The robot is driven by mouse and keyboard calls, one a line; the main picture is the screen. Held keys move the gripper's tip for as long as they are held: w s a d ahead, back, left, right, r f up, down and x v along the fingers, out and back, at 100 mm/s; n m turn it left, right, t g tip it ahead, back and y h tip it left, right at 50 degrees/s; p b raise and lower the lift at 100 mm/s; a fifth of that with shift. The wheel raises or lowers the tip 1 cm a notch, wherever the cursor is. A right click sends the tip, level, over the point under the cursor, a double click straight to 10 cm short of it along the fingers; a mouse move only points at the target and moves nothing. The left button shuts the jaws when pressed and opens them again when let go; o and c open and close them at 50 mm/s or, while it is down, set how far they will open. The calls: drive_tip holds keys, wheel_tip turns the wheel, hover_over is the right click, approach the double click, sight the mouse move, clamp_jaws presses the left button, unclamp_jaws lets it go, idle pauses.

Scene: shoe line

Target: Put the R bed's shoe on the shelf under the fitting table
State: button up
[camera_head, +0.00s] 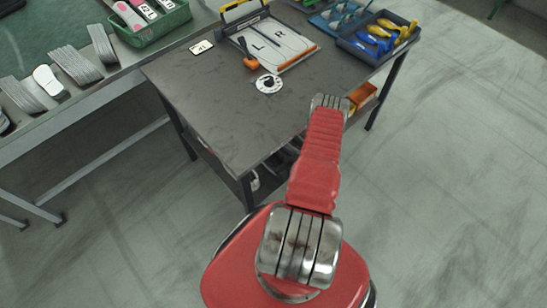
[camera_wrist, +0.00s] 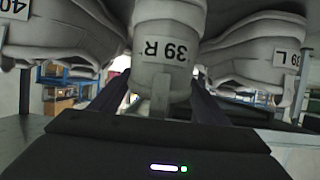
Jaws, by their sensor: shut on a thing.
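A grey shoe labelled 39 R (camera_wrist: 168,15) is at the top middle of the wrist view, its end toward me. My gripper (camera_wrist: 158,96) is shut on it, one dark finger on either side. A shoe labelled 39 L (camera_wrist: 250,50) is close on its right and another shoe, labelled 40 (camera_wrist: 65,35), is on its left. In the head view the fitting table (camera_head: 215,110) carries a board with empty L and R beds (camera_head: 279,40). My arm reaches down at the table's near right side. My gripper and the held shoe are hidden there, and the shelf is mostly covered.
A bench with grey insoles (camera_head: 75,66) and a green crate (camera_head: 152,32) is at left. The right floor is clear.

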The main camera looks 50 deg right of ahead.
drive_tip(key=shift+f, duration=0.95)
drive_tip(key=o, duration=1.7)
drive_tip(key=shift+f, duration=0.1)
drive_tip(key=v, duration=1.2)
drive_tip(key=shift+s, duration=0.1)
